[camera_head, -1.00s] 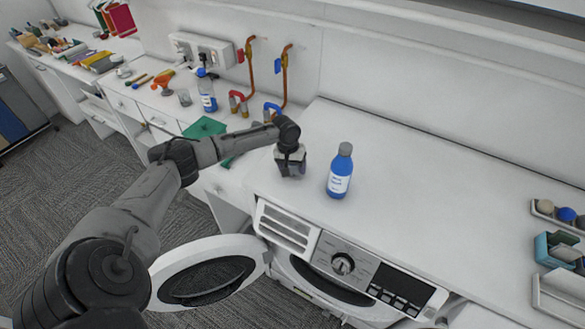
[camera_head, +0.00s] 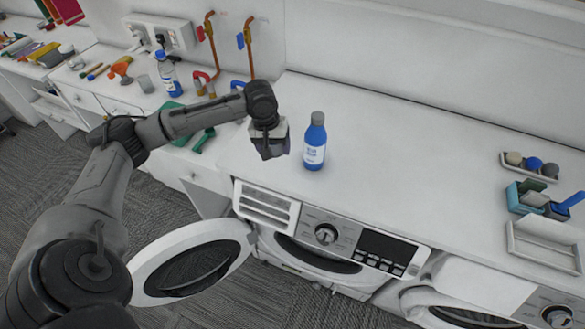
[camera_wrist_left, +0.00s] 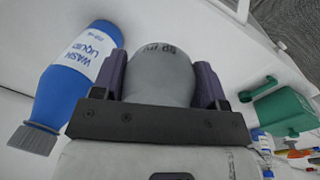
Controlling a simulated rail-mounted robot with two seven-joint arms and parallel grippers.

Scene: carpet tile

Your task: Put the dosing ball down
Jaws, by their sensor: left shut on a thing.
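The dosing ball (camera_wrist_left: 160,72) is a pale grey rounded cup with small dark markings, held between the two purple-grey fingers of my left gripper in the left wrist view. In the head view my left gripper (camera_head: 270,148) points down over the front left part of the white worktop (camera_head: 400,165), left of the blue bottle. The gripper mostly hides the ball there. I cannot tell whether the ball touches the worktop. My right gripper is not in view.
A blue wash liquid bottle (camera_head: 314,145) stands upright close right of the gripper; it also shows in the left wrist view (camera_wrist_left: 75,80). A washing machine (camera_head: 325,240) with its door (camera_head: 190,262) open is below. Trays and boxes (camera_head: 528,195) stand far right. The middle worktop is clear.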

